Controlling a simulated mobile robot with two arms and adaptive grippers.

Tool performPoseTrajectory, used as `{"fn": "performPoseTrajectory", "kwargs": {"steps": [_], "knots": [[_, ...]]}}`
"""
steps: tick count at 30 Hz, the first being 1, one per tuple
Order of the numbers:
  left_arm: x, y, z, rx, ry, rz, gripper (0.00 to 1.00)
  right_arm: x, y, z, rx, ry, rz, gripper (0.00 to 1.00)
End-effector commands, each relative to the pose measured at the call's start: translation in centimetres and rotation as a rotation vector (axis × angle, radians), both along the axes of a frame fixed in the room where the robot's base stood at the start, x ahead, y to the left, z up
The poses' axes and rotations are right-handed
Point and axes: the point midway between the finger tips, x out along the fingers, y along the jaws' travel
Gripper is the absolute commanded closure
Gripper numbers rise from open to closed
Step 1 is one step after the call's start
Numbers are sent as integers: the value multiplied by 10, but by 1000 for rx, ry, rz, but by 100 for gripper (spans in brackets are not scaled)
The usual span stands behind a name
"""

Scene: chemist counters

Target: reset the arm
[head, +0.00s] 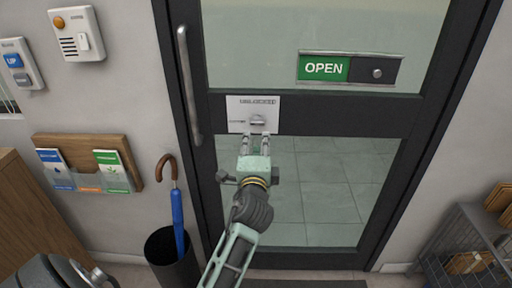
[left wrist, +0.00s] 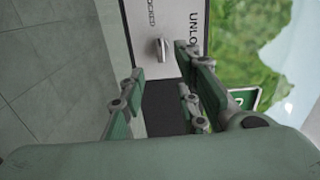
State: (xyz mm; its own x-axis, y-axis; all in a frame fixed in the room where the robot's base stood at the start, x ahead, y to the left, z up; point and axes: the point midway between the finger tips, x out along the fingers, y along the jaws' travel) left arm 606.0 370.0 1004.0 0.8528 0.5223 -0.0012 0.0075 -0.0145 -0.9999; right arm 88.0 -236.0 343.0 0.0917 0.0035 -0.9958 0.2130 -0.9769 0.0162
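My left gripper (head: 258,141) is raised in front of the glass door, just below the lock plate (head: 240,103) with its small thumb-turn (head: 257,121). In the left wrist view the left gripper (left wrist: 158,92) has its fingers spread apart with nothing between them. The thumb-turn (left wrist: 161,48) stands beyond the fingertips on the white plate, apart from them as far as I can tell. Lettering on the plate begins "UNLO". My right gripper is not in view.
The dark-framed door (head: 350,114) has a vertical handle (head: 189,85) and a green "OPEN" sign slider (head: 348,69). A bin (head: 172,262) with a blue umbrella (head: 178,220) stands left of the door. A leaflet rack (head: 88,163) hangs on the wall. A wire basket (head: 465,250) is at right.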

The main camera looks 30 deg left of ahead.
Motion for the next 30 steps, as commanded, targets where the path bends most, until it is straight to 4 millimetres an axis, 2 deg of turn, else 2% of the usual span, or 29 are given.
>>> {"fn": "performPoseTrajectory", "kwargs": {"steps": [4, 18, 21, 23, 26, 29, 30], "knots": [[-6, -3, 0, 1, 1, 0, 70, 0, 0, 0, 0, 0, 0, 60], [-5, -3, 0, 1, -1, 0, 70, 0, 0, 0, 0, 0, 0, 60], [-3, -5, -8, -10, 9, -8, 70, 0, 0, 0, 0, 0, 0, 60], [0, -10, -23, -30, 27, -25, 70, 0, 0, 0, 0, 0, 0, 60], [7, -24, -72, -101, 84, -68, 70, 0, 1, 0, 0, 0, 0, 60], [9, -45, -143, -210, 163, -120, 70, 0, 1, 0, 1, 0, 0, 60], [6, -53, -172, -260, 196, -137, 70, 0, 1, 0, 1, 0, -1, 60]]}}
